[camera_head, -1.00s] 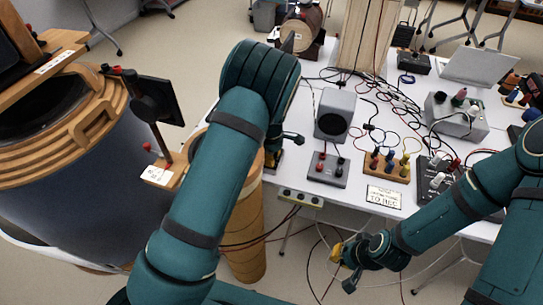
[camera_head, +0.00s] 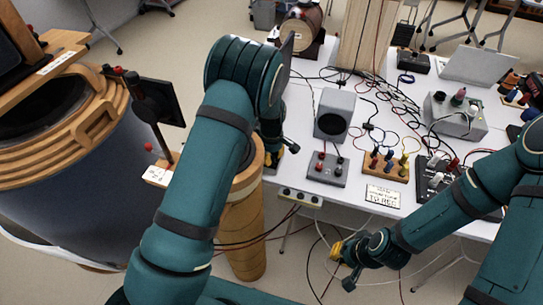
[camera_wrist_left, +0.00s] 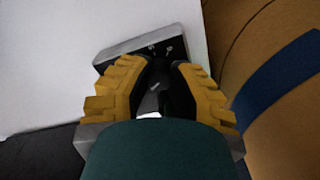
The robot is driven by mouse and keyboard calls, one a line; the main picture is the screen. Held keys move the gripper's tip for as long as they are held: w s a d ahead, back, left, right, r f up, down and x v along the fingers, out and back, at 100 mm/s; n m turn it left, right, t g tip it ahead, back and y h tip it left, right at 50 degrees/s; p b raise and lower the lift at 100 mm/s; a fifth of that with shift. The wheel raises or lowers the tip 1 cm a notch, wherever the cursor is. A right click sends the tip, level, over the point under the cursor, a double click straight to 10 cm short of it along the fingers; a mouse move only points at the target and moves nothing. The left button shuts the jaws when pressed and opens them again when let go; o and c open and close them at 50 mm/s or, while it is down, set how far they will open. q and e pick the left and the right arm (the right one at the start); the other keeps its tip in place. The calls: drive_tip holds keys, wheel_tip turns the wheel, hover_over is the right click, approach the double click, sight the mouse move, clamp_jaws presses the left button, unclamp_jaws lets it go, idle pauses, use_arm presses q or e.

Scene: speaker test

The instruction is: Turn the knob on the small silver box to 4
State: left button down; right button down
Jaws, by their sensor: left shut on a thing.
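In the left wrist view the small silver box (camera_wrist_left: 138,43) has a black face with white numerals, of which only a couple show at its upper edge. A black knob (camera_wrist_left: 155,85) on it sits between the yellow-padded fingers of my left gripper (camera_wrist_left: 158,70), which is shut on it. The fingers hide most of the dial, so the setting cannot be read. In the head view my left arm hides most of the box and gripper. My right gripper (camera_head: 344,262) hangs in front of the table, away from the box; its finger opening is unclear.
The white table (camera_head: 330,195) carries a grey speaker box (camera_head: 334,113), a terminal block with red and black posts (camera_head: 327,168), a wooden block with coloured posts (camera_head: 385,163) and loose wires. A brown cylinder (camera_head: 243,235) stands beside the table. A large drum (camera_head: 70,190) is at left.

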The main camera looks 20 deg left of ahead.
sight(272, 157)
use_arm(q)
drive_tip(key=shift+d, duration=0.1)
drive_tip(key=c, duration=0.8)
unclamp_jaws()
wheel_tip(272, 157, up, 12)
